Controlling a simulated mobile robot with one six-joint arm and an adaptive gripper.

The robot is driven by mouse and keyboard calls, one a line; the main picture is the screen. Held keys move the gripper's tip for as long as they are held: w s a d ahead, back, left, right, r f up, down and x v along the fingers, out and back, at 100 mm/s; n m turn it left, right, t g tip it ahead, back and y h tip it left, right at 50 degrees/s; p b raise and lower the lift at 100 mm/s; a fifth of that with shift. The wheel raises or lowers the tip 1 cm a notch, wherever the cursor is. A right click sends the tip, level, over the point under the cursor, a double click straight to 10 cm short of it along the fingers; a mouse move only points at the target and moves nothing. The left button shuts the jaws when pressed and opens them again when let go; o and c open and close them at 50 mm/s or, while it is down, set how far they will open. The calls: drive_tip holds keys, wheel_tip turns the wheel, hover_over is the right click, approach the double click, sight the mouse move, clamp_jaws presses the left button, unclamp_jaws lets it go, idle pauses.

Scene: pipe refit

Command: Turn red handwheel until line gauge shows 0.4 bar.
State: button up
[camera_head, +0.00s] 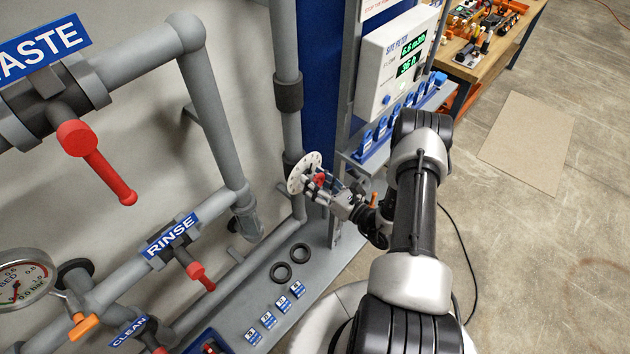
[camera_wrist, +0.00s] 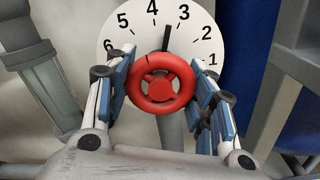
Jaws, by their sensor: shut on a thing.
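The red handwheel (camera_wrist: 163,87) sits in front of a round white dial plate (camera_wrist: 207,28) numbered 1 to 6. A black pointer (camera_wrist: 166,37) on the plate stands between 3 and 4. My gripper (camera_wrist: 164,92) is shut on the handwheel, with one blue-padded finger on each side of it. In the head view the handwheel (camera_head: 320,180) is small and partly covered by my gripper (camera_head: 322,186). The line gauge (camera_head: 22,283) is at the left edge of the head view, partly cut off. Its needle is too small to read exactly.
Grey pipes with red levers (camera_head: 95,160) at WASTE and RINSE (camera_head: 196,270) are on the left. An orange-handled valve (camera_head: 82,326) is beside the gauge. Two black rings (camera_head: 281,272) and several blue-white tags lie on the low ledge. A white filter panel (camera_head: 395,60) stands above my gripper. Floor on the right is open.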

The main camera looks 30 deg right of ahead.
drive_tip(key=shift+f, duration=0.1)
drive_tip(key=o, duration=1.1)
drive_tip(key=v, duration=1.2)
